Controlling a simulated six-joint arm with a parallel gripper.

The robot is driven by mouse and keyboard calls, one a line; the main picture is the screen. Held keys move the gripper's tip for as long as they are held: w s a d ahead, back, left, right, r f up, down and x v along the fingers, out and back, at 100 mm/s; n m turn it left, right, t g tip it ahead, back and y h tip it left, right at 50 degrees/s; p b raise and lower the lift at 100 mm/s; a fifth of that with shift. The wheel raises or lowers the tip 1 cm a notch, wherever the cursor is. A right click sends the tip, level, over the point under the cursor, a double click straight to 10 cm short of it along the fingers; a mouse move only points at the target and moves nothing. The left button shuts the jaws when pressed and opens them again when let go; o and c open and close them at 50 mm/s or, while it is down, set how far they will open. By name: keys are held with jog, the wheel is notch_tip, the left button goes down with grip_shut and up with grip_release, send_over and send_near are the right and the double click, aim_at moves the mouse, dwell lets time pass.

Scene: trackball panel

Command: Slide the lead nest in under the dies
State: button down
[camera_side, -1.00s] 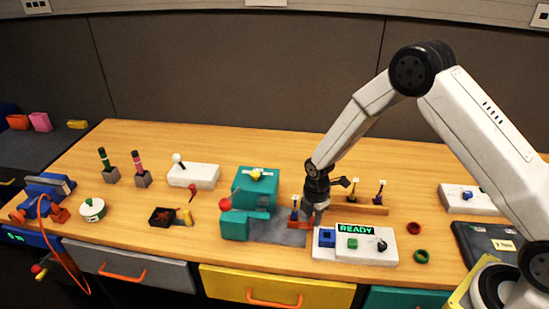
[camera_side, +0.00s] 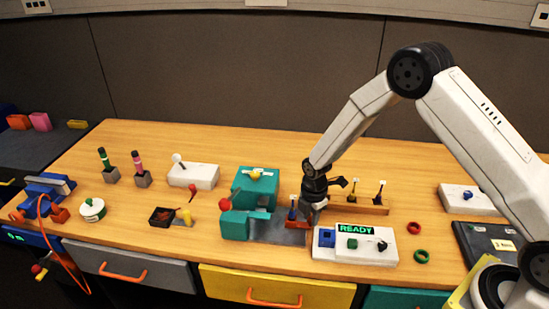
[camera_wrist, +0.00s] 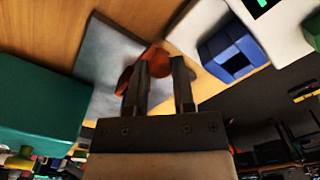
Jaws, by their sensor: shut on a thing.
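The lead nest (camera_side: 296,223) is a small orange-red piece on a grey plate (camera_side: 270,234), with a blue, white-tipped piece standing at it. My gripper (camera_side: 308,214) is shut on the nest from above, at its right side. In the wrist view, parts of the nest (camera_wrist: 155,56) show around my fingertips (camera_wrist: 162,66), which hide the rest. The teal press (camera_side: 236,225) stands just left of the nest, at the plate's left end, with a gap between them. The dies cannot be made out.
A white control box (camera_side: 385,255) with a green READY display stands close to the right of the plate. Behind my gripper is a wooden rack (camera_side: 372,209) with small upright tools. A dark tray (camera_side: 162,217) sits left of the press.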

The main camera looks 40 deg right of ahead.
jog(key=shift+w+a, duration=3.1)
jog(key=shift+w, duration=0.05)
jog(key=c, duration=0.7)
grip_release()
jog(key=shift+w+a, duration=0.1)
jog(key=shift+c, duration=0.2)
jog(key=shift+r, duration=0.2)
notch_tip(320, 180, up, 8)
jog(key=shift+f, duration=0.25)
